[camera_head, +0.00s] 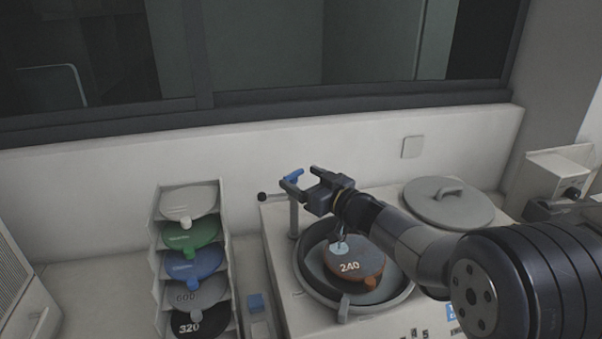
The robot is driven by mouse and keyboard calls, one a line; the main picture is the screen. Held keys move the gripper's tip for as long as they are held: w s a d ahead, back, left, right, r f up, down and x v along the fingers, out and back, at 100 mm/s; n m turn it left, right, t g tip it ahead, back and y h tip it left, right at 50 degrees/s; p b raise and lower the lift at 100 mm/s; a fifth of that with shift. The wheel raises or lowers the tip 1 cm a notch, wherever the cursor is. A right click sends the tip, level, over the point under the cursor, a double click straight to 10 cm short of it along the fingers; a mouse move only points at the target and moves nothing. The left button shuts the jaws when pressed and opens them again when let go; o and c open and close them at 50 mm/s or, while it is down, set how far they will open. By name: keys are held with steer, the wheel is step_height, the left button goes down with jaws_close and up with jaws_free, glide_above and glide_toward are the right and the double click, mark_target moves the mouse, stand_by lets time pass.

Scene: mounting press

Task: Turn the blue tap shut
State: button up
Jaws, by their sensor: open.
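The blue tap (294,176) shows as a small blue handle at the top of a grey post (293,218), on the left of the grinding machine. My gripper (300,181) is open and reaches in from the right, its fingers pointing left. Its fingertips are right at the blue handle, one on the far side and one on the near side. They partly cover the handle, and I cannot tell whether they touch it. Water or a spout's end (340,247) shows over the disc below my gripper.
The machine (275,275) has a round bowl (308,275) with a brown disc marked 240 (352,262). A grey lid (449,203) lies at its right. A rack (155,262) of coloured discs stands left. The wall and window are behind.

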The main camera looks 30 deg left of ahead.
steer(key=shift+x, duration=0.75)
steer(key=shift+c, duration=0.4)
steer(key=c, duration=0.9)
